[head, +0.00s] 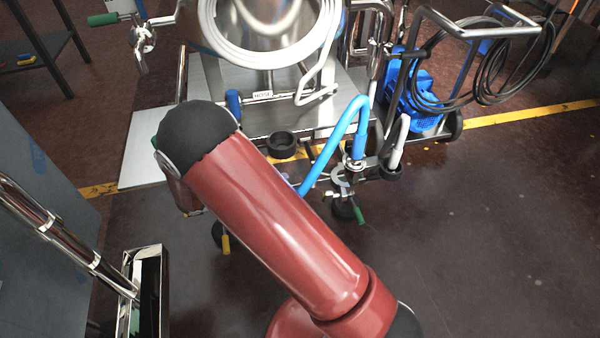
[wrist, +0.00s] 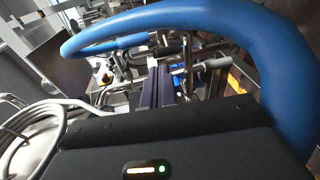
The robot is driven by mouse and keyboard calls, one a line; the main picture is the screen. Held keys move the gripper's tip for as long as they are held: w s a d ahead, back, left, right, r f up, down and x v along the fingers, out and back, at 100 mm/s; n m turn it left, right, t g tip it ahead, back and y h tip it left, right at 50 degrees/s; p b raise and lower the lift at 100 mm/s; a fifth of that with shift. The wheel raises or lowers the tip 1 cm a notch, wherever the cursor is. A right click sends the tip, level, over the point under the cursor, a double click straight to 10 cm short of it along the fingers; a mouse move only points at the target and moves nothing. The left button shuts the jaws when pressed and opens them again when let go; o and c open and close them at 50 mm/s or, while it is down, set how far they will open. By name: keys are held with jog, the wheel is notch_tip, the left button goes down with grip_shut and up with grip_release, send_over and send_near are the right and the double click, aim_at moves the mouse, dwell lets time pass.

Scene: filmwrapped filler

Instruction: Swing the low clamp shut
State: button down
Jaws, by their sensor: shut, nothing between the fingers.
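The low clamp (head: 343,181) is a small metal ring clamp with a green handle (head: 360,214), near the floor at the lower end of the bright blue hose (head: 345,132) in the head view. I cannot tell whether its two halves are apart or closed. My gripper is hidden behind my red arm in the head view. In the wrist view my gripper (wrist: 161,72) shows as two dark fingers side by side, shut and empty. The blue hose (wrist: 190,14) arches close across that view. Metal fittings lie beyond the fingertips, but I cannot pick out the clamp there.
A steel vessel with a coiled white hose (head: 327,40) stands behind. Another clamp with a green handle (head: 103,19) is at upper left. A blue pump (head: 418,100) on a wheeled frame with black cable is at right. The floor (head: 500,230) at right is clear.

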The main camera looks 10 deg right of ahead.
jog(key=w+d+f+t+h+p, duration=0.1)
jog(key=w+d+f+t, duration=0.1)
jog(key=d, duration=0.5)
jog(key=shift+w+d+f+n, duration=0.25)
jog(key=shift+w+f+n, duration=0.15)
jog(key=shift+w, duration=0.5)
jog(key=shift+s, duration=0.1)
jog(key=shift+s+n+t, duration=0.25)
jog(key=shift+n+t, duration=0.05)
jog(key=shift+t, duration=0.2)
